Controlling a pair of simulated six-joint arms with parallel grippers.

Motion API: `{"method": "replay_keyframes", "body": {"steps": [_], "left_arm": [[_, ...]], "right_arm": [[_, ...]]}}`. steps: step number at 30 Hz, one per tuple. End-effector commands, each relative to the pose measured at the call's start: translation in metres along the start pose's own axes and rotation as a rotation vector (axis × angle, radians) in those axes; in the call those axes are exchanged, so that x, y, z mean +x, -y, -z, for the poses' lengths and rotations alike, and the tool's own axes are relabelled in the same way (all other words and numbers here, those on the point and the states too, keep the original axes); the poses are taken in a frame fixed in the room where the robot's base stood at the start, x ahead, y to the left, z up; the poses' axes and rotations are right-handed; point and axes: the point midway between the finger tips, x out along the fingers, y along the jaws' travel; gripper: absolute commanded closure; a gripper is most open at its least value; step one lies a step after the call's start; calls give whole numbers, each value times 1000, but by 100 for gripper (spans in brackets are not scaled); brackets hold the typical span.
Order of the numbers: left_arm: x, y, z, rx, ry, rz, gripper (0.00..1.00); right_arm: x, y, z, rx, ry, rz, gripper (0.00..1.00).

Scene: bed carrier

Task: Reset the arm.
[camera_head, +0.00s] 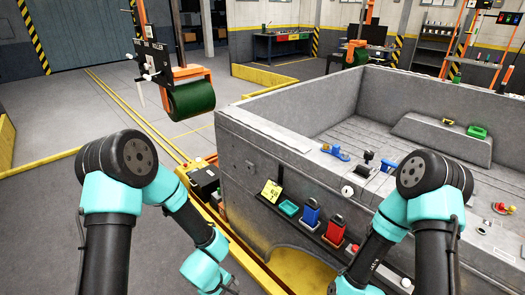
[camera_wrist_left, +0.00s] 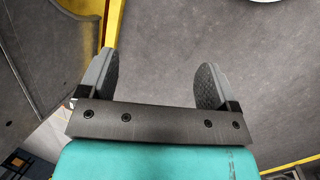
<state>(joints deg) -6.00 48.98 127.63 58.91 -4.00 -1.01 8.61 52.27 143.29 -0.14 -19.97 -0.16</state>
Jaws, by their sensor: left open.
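My left arm (camera_head: 120,185) reaches in from the lower left in the head view and bends down beside the grey truck bed; its gripper is out of that view. In the left wrist view my left gripper (camera_wrist_left: 154,85) has its two grey pads wide apart with nothing between them. Grey floor shows beyond the pads. My right arm (camera_head: 430,215) bends down in front of the bed side at the lower right; its gripper is not in view.
The truck bed (camera_head: 270,145) fills the right half. A green roller (camera_head: 191,98) hangs at left. Floor at left is free.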

Motion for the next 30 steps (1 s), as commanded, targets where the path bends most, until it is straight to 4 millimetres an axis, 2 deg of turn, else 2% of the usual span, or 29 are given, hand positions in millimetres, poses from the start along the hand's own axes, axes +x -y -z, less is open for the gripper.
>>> {"method": "replay_keyframes", "body": {"steps": [1, 6, 15, 21, 30], "left_arm": [[2, 16, 8, 50, -5, 19, 16], [6, 58, 31, 250, -17, 56, 16], [14, 111, 50, 591, 11, 37, 16], [18, 125, 49, 734, 38, -10, 16], [19, 126, 48, 763, 42, -22, 16]], "right_arm": [[0, 0, 0, 0, 0, 0, 57], [0, 0, 0, 0, 0, 0, 57], [0, 0, 0, 0, 0, 0, 57], [0, 0, 0, 0, 0, 0, 57], [0, 0, 0, 0, 0, 0, 57]]}}
